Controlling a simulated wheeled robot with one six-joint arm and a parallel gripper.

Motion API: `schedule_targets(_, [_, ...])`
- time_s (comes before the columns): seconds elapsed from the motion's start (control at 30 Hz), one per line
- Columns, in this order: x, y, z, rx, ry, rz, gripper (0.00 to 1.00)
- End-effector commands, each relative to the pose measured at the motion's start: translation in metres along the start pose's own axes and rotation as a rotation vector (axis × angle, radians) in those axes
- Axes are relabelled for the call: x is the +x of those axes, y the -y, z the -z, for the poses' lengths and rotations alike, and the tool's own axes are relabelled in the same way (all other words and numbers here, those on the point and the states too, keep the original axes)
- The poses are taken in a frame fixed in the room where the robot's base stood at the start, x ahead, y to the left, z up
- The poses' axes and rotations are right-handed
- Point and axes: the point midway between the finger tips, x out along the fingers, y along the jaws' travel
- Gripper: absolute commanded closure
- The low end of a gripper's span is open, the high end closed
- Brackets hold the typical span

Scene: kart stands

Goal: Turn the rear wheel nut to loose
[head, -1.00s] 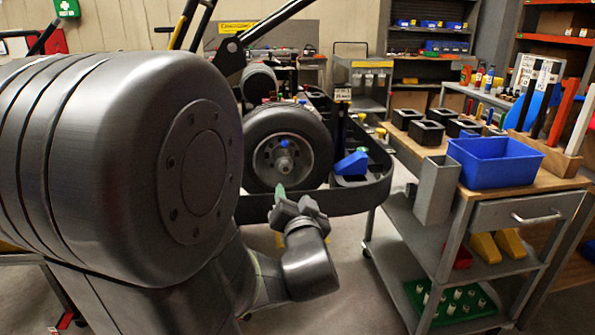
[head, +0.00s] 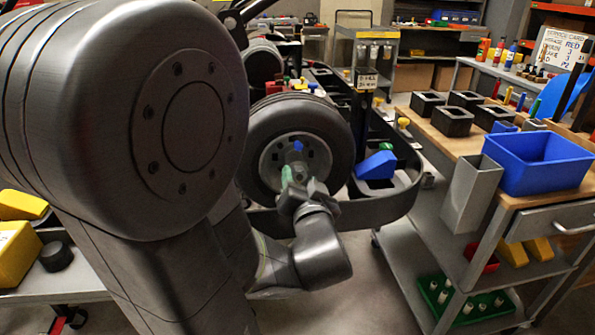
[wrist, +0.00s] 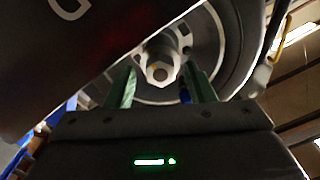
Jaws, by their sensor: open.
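In the head view my gripper (head: 287,173) is just in front of the hub. I cannot tell whether the fingers touch the nut.
A dark curved bumper (head: 400,203) runs below and right of the wheel, with a blue block (head: 376,166) near it. A trolley at right holds a blue bin (head: 535,165) and a grey metal holder (head: 472,193). Floor shows between bumper and trolley.

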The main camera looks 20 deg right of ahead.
Motion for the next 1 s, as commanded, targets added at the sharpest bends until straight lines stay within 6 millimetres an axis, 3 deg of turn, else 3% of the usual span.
schedule_targets(0.33, [-0.0008, -0.0001, 0.0, 0.0, 0.0, 0.0, 0.53])
schedule_targets(0.57, [-0.0008, -0.0001, 0.0, 0.0, 0.0, 0.0, 0.96])
schedule_targets(1.0, [-0.0009, -0.0008, -0.001, -0.095, -0.003, 0.0, 0.96])
